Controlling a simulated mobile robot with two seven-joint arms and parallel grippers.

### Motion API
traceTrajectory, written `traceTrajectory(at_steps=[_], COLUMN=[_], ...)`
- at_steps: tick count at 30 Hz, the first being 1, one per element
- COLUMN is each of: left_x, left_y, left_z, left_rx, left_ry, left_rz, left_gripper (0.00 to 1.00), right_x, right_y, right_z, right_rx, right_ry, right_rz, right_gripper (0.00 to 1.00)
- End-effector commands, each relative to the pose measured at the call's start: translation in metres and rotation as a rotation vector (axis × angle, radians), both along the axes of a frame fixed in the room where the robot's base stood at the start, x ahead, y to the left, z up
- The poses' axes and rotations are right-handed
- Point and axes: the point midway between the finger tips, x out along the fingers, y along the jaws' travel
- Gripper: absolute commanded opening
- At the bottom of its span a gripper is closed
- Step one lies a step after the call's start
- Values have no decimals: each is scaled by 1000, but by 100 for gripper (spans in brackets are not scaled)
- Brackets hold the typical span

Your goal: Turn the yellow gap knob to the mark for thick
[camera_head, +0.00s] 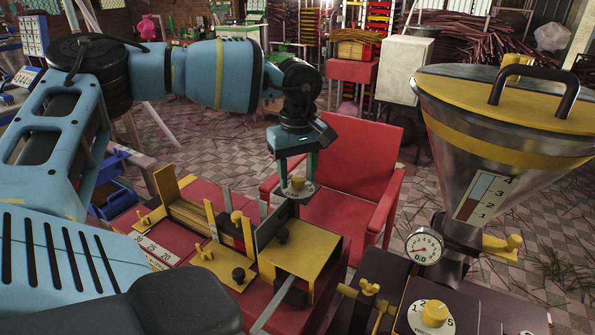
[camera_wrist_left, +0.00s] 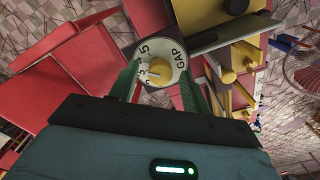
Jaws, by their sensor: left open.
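The yellow gap knob (camera_head: 298,183) stands on a round pale dial (camera_head: 288,191) above the yellow machine box. In the left wrist view the knob (camera_wrist_left: 157,72) sits in the middle of the dial (camera_wrist_left: 176,48), which reads GAP and carries black numbers. A dark mark shows on the knob's left side; I cannot tell which number it points to. My left gripper (camera_head: 298,172) is open and comes down from above, its green fingers on either side of the knob. In the left wrist view the gripper (camera_wrist_left: 160,70) shows no clear contact. My right gripper is out of view.
A red chair (camera_head: 350,165) stands behind the dial. The yellow box (camera_head: 305,250) has black knobs. To the right are a metal hopper (camera_head: 455,125), a pressure gauge (camera_head: 424,248) and another yellow knob (camera_head: 435,312) on a numbered dial.

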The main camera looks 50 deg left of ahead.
Motion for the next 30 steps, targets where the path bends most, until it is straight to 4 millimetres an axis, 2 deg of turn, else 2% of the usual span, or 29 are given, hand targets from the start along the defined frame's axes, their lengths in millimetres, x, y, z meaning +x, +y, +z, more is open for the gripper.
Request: traceTrajectory(at_steps=[5, 15, 23, 30], left_x=[0, 0, 1, 1], left_y=[0, 0, 0, 0], left_z=[0, 0, 0, -2], left_rx=[0, 0, 0, 2], left_ry=[-1, 0, -1, -2], left_rz=[0, 0, 26, 147], left_gripper=[48, 5, 3, 3], right_x=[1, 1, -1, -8], right_y=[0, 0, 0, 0], right_z=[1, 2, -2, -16], right_rx=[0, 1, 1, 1], right_ry=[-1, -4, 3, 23], right_rz=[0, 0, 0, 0], right_gripper=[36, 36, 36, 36])
